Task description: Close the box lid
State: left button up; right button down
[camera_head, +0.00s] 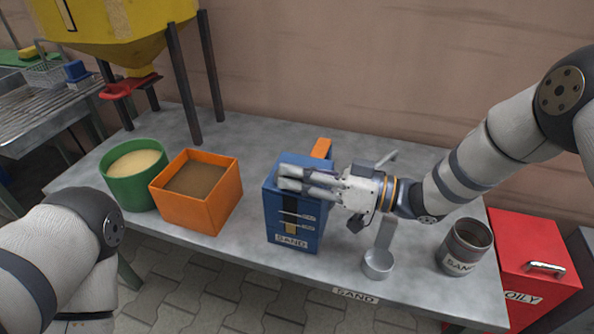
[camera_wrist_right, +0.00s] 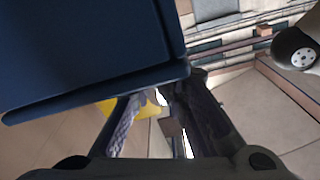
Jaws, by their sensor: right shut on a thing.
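The blue box (camera_head: 290,222), with a SAND label and a level gauge on its front, stands upright on the grey table. My right gripper (camera_head: 286,178) lies across the top of the box from the right, its fingers pointing left and shut at the lid. The gripper hides most of the lid, so how far it stands open cannot be told. In the right wrist view, the blue box (camera_wrist_right: 90,45) fills the upper left, and the fingers (camera_wrist_right: 165,95) meet its lower edge. An orange part (camera_head: 321,148) shows behind the box top. My left gripper is out of view.
On the table (camera_head: 370,297), a green tub (camera_head: 133,192) and an orange bin (camera_head: 205,212) stand left of the box. A grey scoop (camera_head: 378,262) and a SAND-labelled can (camera_head: 462,255) stand right. A red bin (camera_head: 535,255) is beyond the table's right end.

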jog(key=shift+s+f, duration=0.15)
jog(key=shift+f, duration=0.05)
jog(key=c, duration=1.6)
grip_release()
jog(key=shift+r, duration=0.1)
jog(key=shift+o, duration=0.2)
jog(key=v, duration=1.2)
